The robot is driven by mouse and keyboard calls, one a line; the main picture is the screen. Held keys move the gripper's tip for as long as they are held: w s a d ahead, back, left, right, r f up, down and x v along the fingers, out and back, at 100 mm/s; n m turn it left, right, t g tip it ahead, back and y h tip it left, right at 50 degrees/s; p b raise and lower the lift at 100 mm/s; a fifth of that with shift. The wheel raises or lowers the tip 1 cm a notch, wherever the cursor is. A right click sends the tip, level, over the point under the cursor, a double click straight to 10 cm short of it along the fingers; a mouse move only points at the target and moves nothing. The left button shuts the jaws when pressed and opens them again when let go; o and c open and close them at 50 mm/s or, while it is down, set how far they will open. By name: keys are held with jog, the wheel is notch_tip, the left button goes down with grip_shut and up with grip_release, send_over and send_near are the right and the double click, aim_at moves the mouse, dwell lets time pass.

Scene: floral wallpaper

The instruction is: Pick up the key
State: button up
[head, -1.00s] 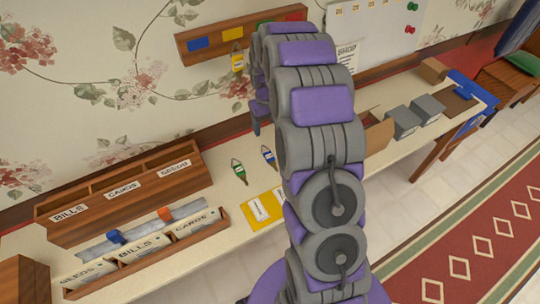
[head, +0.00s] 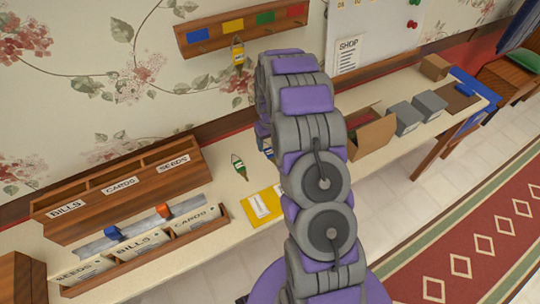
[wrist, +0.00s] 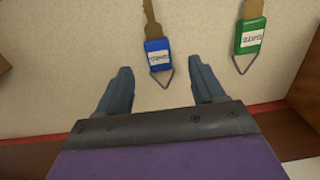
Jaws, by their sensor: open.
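A key with a blue tag (wrist: 157,56) lies on the table, just beyond and between my fingertips in the wrist view. Its wire loop points toward my gripper (wrist: 158,80), which is open and empty. In the head view my arm hides most of this blue-tagged key. A key with a green tag (wrist: 249,37) lies to the right in the wrist view, outside the fingers. The green-tagged key also shows in the head view (head: 239,167). A yellow-tagged key (head: 238,55) hangs from the wall rack (head: 218,40).
Labelled wooden sorters (head: 120,195) fill the left of the table (head: 215,213). A yellow folder (head: 262,206) lies near the front edge. An open cardboard box (head: 375,138) and grey boxes (head: 430,103) stand right of my arm.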

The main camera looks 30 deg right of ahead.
aim_at(271, 154)
jog(key=f, duration=0.1)
jog(key=f+b, duration=0.1)
jog(key=f, duration=0.2)
jog(key=shift+s+d+f, duration=0.15)
jog(key=shift+s+f, duration=0.1)
jog(key=shift+s, duration=0.05)
jog(key=shift+f+b, duration=0.3)
jog(key=shift+f, duration=0.2)
jog(key=shift+r, duration=0.1)
jog(key=shift+c, duration=0.2)
jog(key=c, duration=1.1)
notch_tip(271, 154, up, 3)
jog(key=shift+w+r+p, duration=0.1)
jog(key=shift+r+p, duration=0.1)
jog(key=shift+p, duration=0.45)
jog(key=shift+s+r, duration=0.15)
jog(key=shift+s, duration=0.15)
jog(key=s+a, duration=0.2)
jog(key=s, duration=0.2)
jog(key=s+a+r+p, duration=0.1)
jog(key=s+a, duration=0.1)
jog(key=s, duration=0.3)
jog(key=s+a+p, duration=0.1)
jog(key=s+a, duration=0.1)
jog(key=s, duration=0.3)
jog(key=shift+s+r, duration=0.15)
jog(key=shift+s, duration=0.05)
